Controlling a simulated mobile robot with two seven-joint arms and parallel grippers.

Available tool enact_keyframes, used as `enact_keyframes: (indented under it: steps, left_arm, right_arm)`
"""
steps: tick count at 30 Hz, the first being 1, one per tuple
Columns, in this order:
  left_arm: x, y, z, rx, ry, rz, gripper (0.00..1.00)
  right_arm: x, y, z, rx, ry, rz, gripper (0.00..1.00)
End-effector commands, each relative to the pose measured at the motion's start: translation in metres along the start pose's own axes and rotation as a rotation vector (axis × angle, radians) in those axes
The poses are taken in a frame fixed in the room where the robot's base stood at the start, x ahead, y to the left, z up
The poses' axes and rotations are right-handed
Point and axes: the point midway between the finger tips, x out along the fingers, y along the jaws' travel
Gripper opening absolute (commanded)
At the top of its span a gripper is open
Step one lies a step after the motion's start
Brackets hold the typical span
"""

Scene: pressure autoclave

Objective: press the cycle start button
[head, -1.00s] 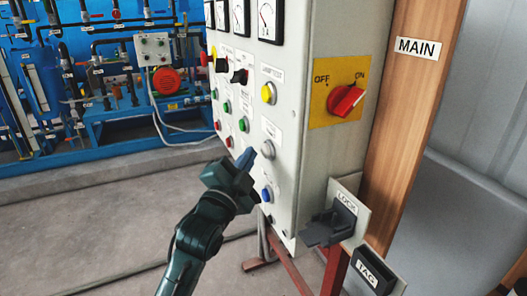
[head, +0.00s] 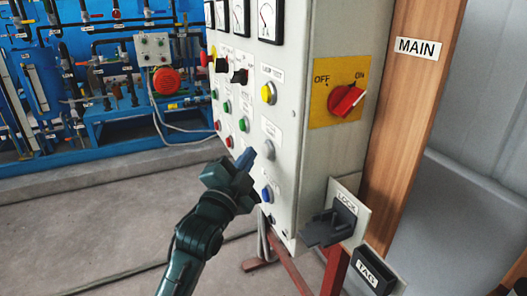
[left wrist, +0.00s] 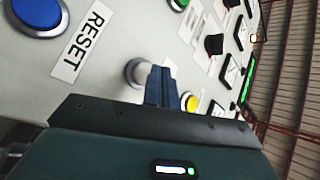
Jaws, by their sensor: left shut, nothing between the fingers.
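The control panel (head: 300,120) stands upright with rows of coloured buttons on its face. A pale grey-white button (head: 269,149) sits between the yellow button (head: 268,93) and the blue button (head: 267,194). Its label is too small to read, so I cannot tell whether it is the cycle start button. My left gripper (head: 246,158) is shut and empty, its blue fingertips just left of the pale button. In the left wrist view, the fingertips (left wrist: 163,84) partly cover the pale button (left wrist: 134,72). I cannot tell whether they touch it. My right gripper is not in view.
The blue button (left wrist: 38,14) is labelled RESET. Green and red buttons and black selector knobs are close by on the panel. A red rotary switch (head: 346,101) is on the side, with a LOCK holder (head: 335,222) below. Blue piping equipment (head: 100,80) stands behind.

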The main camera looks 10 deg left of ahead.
Motion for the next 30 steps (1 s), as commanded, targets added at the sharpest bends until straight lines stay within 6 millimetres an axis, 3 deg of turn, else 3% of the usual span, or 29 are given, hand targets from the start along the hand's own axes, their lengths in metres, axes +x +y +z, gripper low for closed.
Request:
enact_keyframes:
  steps: [30]
  left_arm:
    - [0.0065,0.0046,-0.0048,0.0,0.0,0.0,0.0]
  right_arm:
    - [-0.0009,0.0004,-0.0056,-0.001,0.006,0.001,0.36]
